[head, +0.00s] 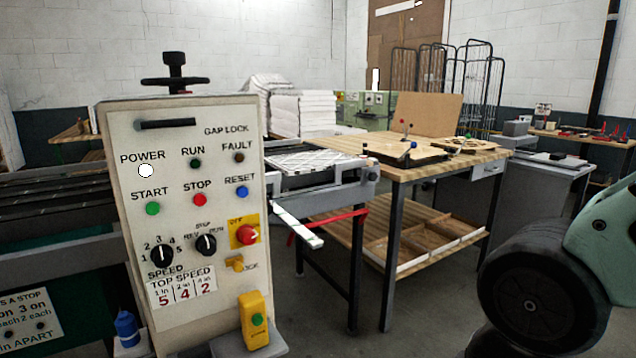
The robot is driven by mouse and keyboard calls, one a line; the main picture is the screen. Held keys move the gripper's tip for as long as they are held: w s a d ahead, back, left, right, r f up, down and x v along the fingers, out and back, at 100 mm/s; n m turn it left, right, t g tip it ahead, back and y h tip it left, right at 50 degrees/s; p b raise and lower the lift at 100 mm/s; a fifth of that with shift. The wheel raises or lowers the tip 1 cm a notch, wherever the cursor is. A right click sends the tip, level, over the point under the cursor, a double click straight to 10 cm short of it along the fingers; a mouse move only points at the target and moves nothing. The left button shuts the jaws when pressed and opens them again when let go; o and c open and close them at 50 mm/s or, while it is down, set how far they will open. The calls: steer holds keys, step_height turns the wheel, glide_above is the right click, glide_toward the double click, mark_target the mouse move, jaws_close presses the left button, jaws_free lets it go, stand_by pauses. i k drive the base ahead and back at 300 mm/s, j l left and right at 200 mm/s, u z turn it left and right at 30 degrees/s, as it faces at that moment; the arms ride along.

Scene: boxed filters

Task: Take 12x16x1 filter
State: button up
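A flat white panel with a diagonal lattice pattern (312,160), which looks like a boxed filter, lies at the outfeed end of the machine, left of the wooden workbench. Its size marking cannot be read. Behind it stands a stack of white flat pieces (318,112), with more white padded pieces (270,95) beside it; no labels are legible on them. Part of my arm shows at the right edge, but my gripper is out of view.
A machine control panel (205,120) with buttons and knobs stands close in front at left. A wooden workbench (365,146) with a lower shelf is at centre right. Wire cage trolleys (445,75) stand behind. Grey floor shows between the panel and my arm.

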mark_target(295, 164)
steer(key=i+u, duration=0.15)
steer(key=u, duration=0.3)
steer(key=i+l+u, duration=0.1)
steer(key=u, duration=0.35)
steer(key=i+l+u, duration=0.1)
steer(key=l+u, duration=0.15)
steer(key=u, duration=0.2)
steer(key=i+l+u, duration=0.2)
steer(key=l, duration=0.35)
steer(key=i+l+u, duration=0.2)
steer(key=l, duration=0.35)
steer(key=i+l+u, duration=0.2)
steer(key=l, duration=0.4)
steer(key=l+u, duration=0.15)
steer(key=l, duration=1.4)
steer(key=i, duration=0.1)
